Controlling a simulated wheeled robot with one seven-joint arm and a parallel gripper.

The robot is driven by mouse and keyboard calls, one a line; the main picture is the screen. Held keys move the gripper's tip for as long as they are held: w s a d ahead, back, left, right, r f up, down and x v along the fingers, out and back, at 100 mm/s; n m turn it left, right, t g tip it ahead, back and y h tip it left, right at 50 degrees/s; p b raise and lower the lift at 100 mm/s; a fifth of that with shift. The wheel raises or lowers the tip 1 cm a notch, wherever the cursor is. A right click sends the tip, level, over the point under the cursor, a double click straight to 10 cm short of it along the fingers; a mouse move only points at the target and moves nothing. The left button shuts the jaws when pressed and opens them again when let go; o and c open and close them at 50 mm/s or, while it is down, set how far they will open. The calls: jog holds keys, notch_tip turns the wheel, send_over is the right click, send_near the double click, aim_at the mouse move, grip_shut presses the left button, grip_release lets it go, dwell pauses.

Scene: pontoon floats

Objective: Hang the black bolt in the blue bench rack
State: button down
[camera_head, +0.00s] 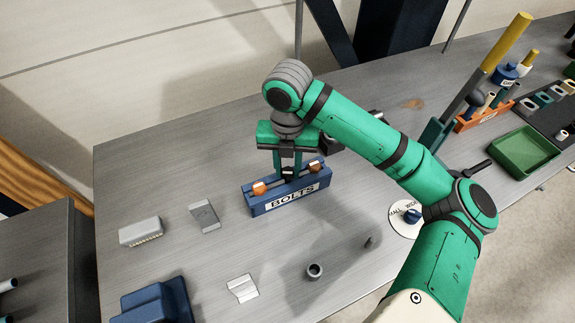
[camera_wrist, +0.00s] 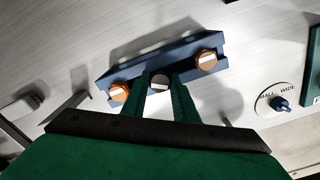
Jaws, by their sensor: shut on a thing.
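The blue bench rack (camera_head: 290,203) stands on the grey bench with a "BOLTS" label on its front; it also shows in the wrist view (camera_wrist: 135,72).
A green tray (camera_head: 525,152) lies far right.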

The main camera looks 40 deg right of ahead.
aim_at(287, 171)
jog(key=shift+f, duration=0.8)
jog(key=c, duration=1.3)
grip_release()
jog(key=shift+c, duration=0.2)
notch_tip(287, 171, up, 11)
jog(key=shift+f, duration=0.15)
